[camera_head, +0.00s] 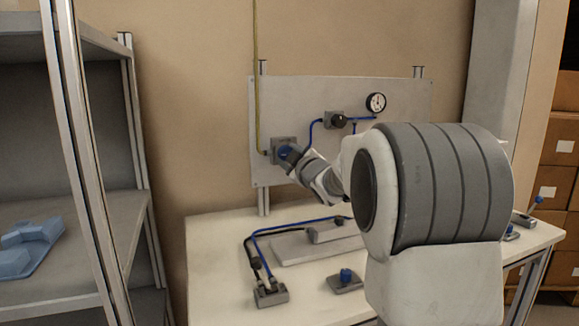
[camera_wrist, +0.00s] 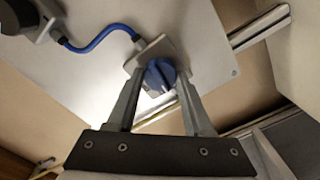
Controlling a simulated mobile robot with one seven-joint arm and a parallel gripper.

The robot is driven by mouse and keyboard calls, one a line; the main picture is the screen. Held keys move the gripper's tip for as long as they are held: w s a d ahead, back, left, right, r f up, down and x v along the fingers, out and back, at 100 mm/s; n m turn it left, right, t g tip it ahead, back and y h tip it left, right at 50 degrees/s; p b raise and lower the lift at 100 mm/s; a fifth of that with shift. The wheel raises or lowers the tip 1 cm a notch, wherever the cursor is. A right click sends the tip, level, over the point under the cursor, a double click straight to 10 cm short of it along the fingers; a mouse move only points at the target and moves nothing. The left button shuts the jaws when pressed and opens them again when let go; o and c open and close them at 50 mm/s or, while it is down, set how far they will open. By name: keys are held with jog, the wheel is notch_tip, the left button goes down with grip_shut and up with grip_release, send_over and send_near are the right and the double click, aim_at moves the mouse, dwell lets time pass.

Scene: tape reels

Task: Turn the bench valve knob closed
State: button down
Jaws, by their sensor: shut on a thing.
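The blue valve knob (camera_wrist: 158,75) sits on a grey plate fixed to the upright white panel (camera_head: 300,100). My gripper (camera_wrist: 158,80) is shut on the knob, one finger on each side, with the knob's face partly visible between them. In the head view the knob (camera_head: 285,151) shows at the panel's lower left, with my arm reaching to it from the right. The fingers are small and partly hidden there. The knob's exact turn angle is hard to tell.
A blue hose (camera_head: 312,130) runs from the valve to a dark fitting (camera_head: 338,120) near a round gauge (camera_head: 376,103). Blocks, hoses and a small blue-knobbed part (camera_head: 345,277) lie on the bench (camera_head: 215,240). A metal shelf (camera_head: 85,130) stands at left.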

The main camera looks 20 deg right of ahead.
jog(key=shift+n+b, duration=0.45)
jog(key=shift+n, duration=0.15)
jog(key=shift+c, duration=1.4)
grip_release()
